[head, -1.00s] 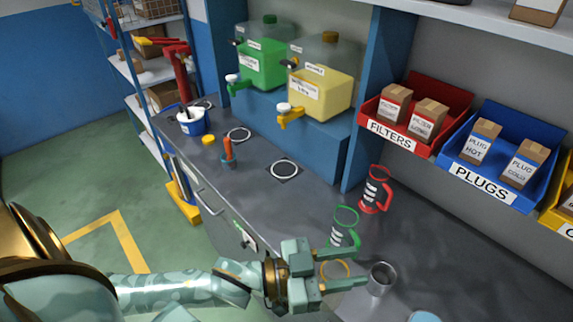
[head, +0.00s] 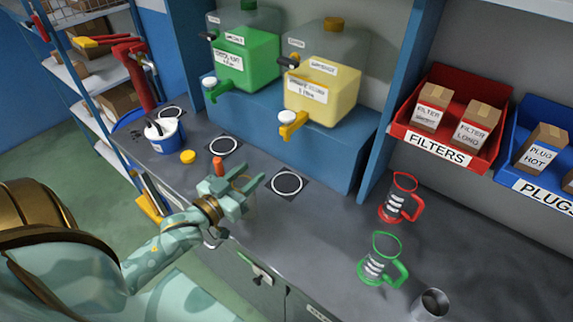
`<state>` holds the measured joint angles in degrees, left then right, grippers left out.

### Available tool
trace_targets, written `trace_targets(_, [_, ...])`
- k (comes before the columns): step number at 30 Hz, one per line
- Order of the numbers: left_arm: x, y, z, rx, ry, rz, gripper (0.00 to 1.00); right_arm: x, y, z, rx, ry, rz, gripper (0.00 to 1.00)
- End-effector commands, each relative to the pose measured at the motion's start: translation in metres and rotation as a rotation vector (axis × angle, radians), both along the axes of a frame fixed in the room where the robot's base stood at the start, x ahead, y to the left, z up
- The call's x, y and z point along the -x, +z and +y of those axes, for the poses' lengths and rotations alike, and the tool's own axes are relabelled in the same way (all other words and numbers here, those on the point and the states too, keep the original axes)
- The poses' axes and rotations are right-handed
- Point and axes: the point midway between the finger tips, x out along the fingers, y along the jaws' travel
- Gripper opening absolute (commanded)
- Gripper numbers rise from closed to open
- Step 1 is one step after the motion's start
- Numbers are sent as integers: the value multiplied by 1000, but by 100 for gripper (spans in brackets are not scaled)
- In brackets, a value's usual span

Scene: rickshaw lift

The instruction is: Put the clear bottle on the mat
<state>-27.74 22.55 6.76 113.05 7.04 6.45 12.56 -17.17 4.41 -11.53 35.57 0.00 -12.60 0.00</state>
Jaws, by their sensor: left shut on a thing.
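My left gripper (head: 252,177) is shut on the clear bottle (head: 241,183). Its yellowish rim shows between the fingers, and most of its see-through body is hidden or faint. The gripper and bottle are over the front part of the grey counter. A dark square mat with a white ring (head: 287,183) lies just right of the fingertips and is bare. I cannot tell the gap between bottle and counter. My right gripper is not in view.
An orange-topped item (head: 218,166) stands close behind my gripper, partly hidden. A white-blue tub (head: 163,135) and yellow cap (head: 188,157) are at left. Green (head: 380,260) and red (head: 401,198) jugs and a metal cup (head: 431,304) stand at right. Tanks sit on a blue ledge (head: 325,145).

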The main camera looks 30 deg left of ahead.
Motion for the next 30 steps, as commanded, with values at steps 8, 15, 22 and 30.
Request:
trace_targets(8, [-85, 3, -7, -1, -3, -6, 0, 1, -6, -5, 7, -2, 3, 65])
trace_targets(15, [-140, 2, -12, -1, -4, -3, 0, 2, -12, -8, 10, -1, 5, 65])
trace_targets(22, [-165, 1, -15, -1, -4, -2, 0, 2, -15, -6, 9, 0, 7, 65])
trace_targets(30, [-167, -29, -15, 0, -4, 1, 0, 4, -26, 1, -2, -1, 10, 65])
